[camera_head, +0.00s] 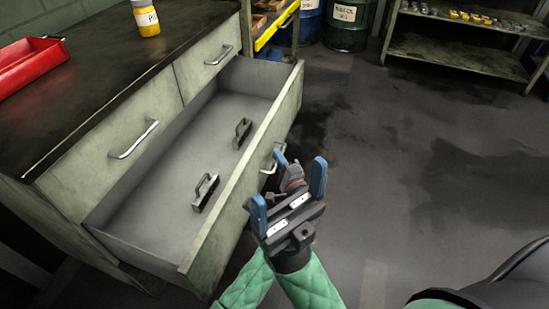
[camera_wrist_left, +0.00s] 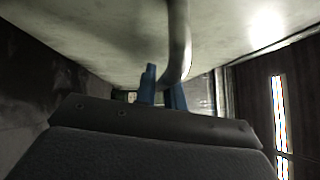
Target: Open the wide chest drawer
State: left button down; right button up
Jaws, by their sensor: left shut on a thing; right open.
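The wide chest drawer (camera_head: 233,200) is pulled well out of the grey-green chest, and its inside shows. Its bar handle (camera_head: 278,150) is on the front's outer face; in the left wrist view the handle (camera_wrist_left: 178,45) curves down between blue fingers. My left gripper (camera_head: 281,162) is shut on this handle, mostly hidden behind my right gripper in the head view; its fingers show in the left wrist view (camera_wrist_left: 163,92). My right gripper (camera_head: 288,182) is open and empty, in front of the drawer, with its blue fingers spread wide.
Two dark handled objects, one nearer (camera_head: 205,192) and one farther (camera_head: 242,133), lie in the drawer. Two closed drawers with handles (camera_head: 134,139) sit above. A red tray (camera_head: 30,62) and yellow bottle (camera_head: 147,20) stand on top. Drums (camera_head: 349,22) and shelves (camera_head: 460,50) are behind; floor at right is clear.

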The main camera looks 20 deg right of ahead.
pick_arm(q)
jog(key=c, duration=1.5)
grip_release()
jog(key=shift+p+v, duration=0.3)
jog(key=shift+v, duration=3.65)
